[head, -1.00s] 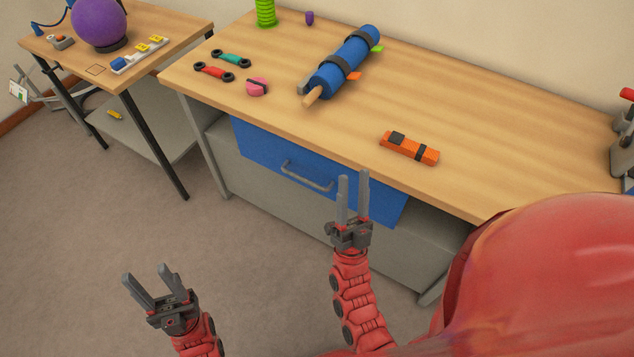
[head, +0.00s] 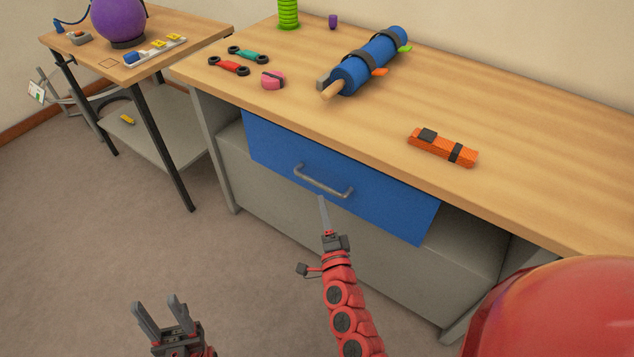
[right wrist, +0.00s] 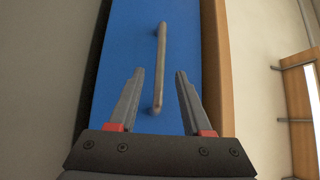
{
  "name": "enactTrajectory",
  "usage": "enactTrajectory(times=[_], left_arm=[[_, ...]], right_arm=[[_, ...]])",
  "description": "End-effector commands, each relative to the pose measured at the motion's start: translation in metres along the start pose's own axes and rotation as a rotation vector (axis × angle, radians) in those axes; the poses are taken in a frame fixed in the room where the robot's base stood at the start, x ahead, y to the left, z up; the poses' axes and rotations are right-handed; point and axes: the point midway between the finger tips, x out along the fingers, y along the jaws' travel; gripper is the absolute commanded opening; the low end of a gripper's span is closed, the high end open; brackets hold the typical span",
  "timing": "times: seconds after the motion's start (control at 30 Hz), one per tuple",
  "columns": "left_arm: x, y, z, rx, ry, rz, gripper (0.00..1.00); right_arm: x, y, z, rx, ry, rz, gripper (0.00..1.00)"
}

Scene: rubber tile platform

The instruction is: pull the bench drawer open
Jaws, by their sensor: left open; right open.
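The blue bench drawer (head: 300,172) sits under the wooden bench top, its front face flush below the edge, and looks shut. Its grey bar handle (head: 322,184) is on the drawer front. My right gripper (head: 323,198) is just in front of and below the handle, seen edge-on. In the right wrist view the open fingers of the right gripper (right wrist: 160,78) point at the drawer (right wrist: 120,60), with the lower part of the handle (right wrist: 161,65) between the fingertips. Whether they touch it I cannot tell. My left gripper (head: 160,302) is open and empty, low at the left over the floor.
The bench top (head: 480,110) carries a blue roll (head: 370,62), an orange strapped block (head: 442,147), a pink item (head: 272,80) and a green coil (head: 288,12). A side table (head: 110,65) with a purple ball stands at left. The floor before the drawer is clear.

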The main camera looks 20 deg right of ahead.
Motion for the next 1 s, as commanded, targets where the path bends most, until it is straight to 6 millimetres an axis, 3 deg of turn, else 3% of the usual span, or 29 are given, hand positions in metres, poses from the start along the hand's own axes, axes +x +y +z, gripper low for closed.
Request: enactTrajectory(times=[0.2, 0.4, 0.83, 0.87, 1.0], left_arm=[[0.000, 0.000, 0.000, 0.000, 0.000, 0.000, 0.50], [-0.001, 0.000, 0.000, 0.000, 0.000, 0.000, 0.50], [-0.001, 0.000, 0.000, 0.000, 0.000, 0.000, 0.50], [-0.001, 0.000, 0.000, 0.000, 0.000, 0.000, 0.50], [-0.001, 0.000, 0.000, 0.000, 0.000, 0.000, 0.50]], right_arm=[[0.049, -0.001, -0.001, 0.000, 0.003, -0.004, 0.49], [0.076, -0.001, 0.000, 0.000, 0.002, -0.004, 0.49], [0.086, 0.000, 0.000, -0.001, 0.001, 0.000, 0.49], [0.086, 0.000, 0.000, -0.001, 0.001, 0.000, 0.47], [0.086, 0.000, 0.000, -0.001, 0.002, -0.001, 0.22]])
